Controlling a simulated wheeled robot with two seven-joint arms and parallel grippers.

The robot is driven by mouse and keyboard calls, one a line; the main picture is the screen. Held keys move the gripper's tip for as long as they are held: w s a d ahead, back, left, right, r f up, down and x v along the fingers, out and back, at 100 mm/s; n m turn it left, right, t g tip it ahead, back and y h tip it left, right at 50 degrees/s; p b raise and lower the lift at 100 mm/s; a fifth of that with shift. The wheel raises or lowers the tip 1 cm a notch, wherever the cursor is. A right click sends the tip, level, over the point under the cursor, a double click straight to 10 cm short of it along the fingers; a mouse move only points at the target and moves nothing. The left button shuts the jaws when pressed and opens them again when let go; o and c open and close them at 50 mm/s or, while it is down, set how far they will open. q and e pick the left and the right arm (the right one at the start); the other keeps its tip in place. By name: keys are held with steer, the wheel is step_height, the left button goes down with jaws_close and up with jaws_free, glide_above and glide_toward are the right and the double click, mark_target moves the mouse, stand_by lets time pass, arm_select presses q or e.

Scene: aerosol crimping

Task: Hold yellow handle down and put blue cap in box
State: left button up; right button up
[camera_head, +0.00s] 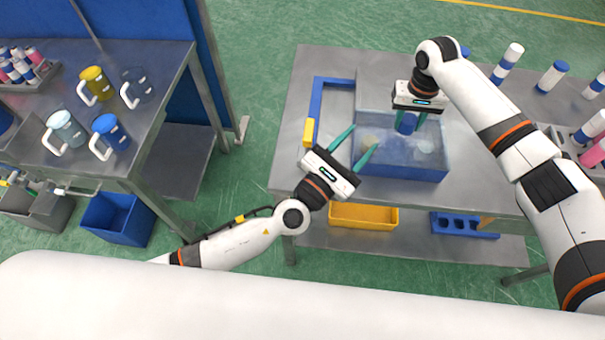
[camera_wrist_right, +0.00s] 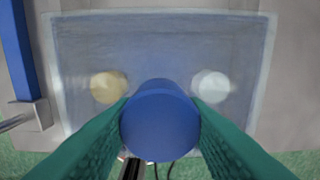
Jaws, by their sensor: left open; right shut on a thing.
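The blue cap (camera_head: 407,123) is between the teal fingers of my right gripper (camera_head: 408,126), which is shut on it. It also shows large in the right wrist view (camera_wrist_right: 160,122). Cap and gripper are over the box (camera_head: 400,172), a blue bin on the right table; I cannot tell how high above its floor. The yellow handle (camera_head: 309,132) is at the near end of a blue bar left of the box. My left gripper (camera_head: 364,137) is open and empty, to the right of the handle, near the box's left side, not touching the handle.
Inside the box lie a pale yellow cap (camera_wrist_right: 108,86) and a white cap (camera_wrist_right: 210,86). Several blue-and-white cans (camera_head: 507,64) stand at the table's far right. A yellow tray (camera_head: 363,215) is on the lower shelf. Mugs stand on the left table (camera_head: 165,60).

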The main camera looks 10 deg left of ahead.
mark_target(308, 134)
arm_select(q)
steer(key=s+a+f+n+t+y, duration=0.2)
steer(key=s+a+f+n+y, duration=0.1)
steer(key=a+f+n+y, duration=0.75)
steer(key=shift+m+y, duration=0.55)
steer(key=shift+y, duration=0.1)
steer(key=w, duration=0.3)
steer(key=w+r, duration=0.1)
steer(key=w, duration=0.3)
steer(key=w+r, duration=0.1)
steer(key=w, duration=0.3)
steer(key=shift+w+d, duration=0.15)
steer(key=shift+w, duration=0.05)
steer(key=shift+c, duration=0.4)
jaws_close()
